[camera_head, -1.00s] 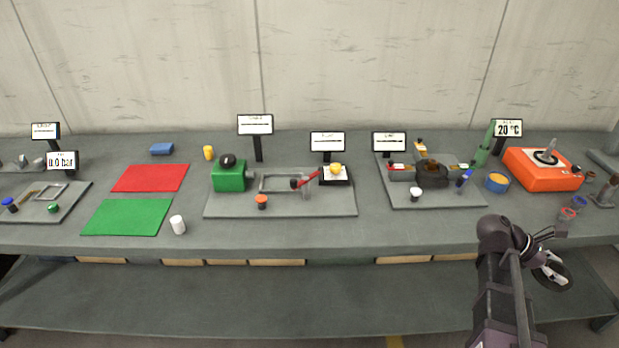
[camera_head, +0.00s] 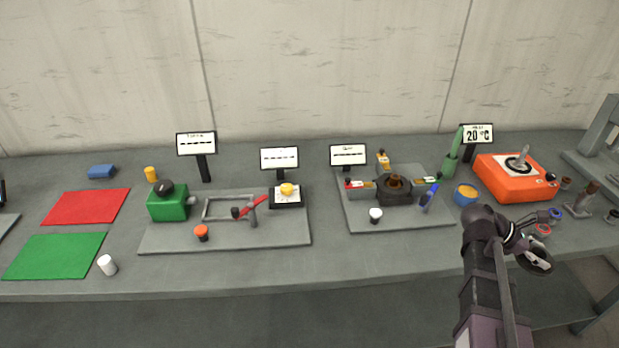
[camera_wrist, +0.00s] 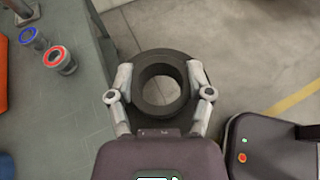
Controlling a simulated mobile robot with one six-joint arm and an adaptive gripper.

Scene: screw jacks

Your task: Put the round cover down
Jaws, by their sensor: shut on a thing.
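The round cover (camera_wrist: 161,111) is a thick black ring with a wide hole through its middle. In the wrist view my gripper (camera_wrist: 160,91) has its two grey fingers closed on opposite sides of it. The grey floor shows through the hole. In the head view my gripper (camera_head: 535,260) is at the lower right, by the bench's front edge, with the cover partly hidden by the gripper.
The grey bench (camera_head: 330,268) carries an orange device (camera_head: 510,184), a blue bowl (camera_head: 466,194), and a plate (camera_head: 360,221) with a black round fixture (camera_head: 397,190). A red-rimmed cup (camera_wrist: 60,60) is near the bench edge. The bench's front strip is largely clear.

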